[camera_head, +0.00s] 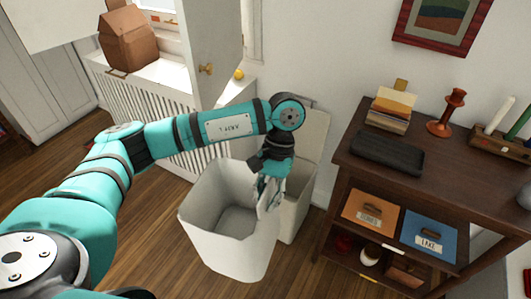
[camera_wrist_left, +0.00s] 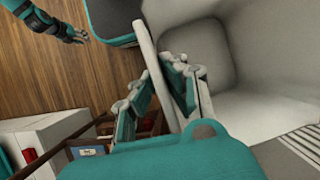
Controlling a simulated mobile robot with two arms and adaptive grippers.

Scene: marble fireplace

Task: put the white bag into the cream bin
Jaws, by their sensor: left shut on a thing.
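The cream bin (camera_head: 208,232) is a pale, tapered, open-topped container on the wood floor. Its inside (camera_wrist_left: 262,75) looks empty where it shows in the wrist view. My left gripper (camera_head: 268,192) is at the bin's right rim in the head view. In the wrist view the left gripper's fingers (camera_wrist_left: 160,88) lie on either side of a pale wall that looks like this rim, shut on it. I cannot pick out a separate white bag. My right gripper is not clearly shown in the head view.
A second pale container (camera_head: 297,205) stands right behind the bin, beside the wall, partly hidden by my left arm. A dark wooden shelf (camera_head: 350,150) with books and labelled boxes stands at right. A brown paper bag (camera_head: 130,42) sits above the radiator (camera_head: 150,110).

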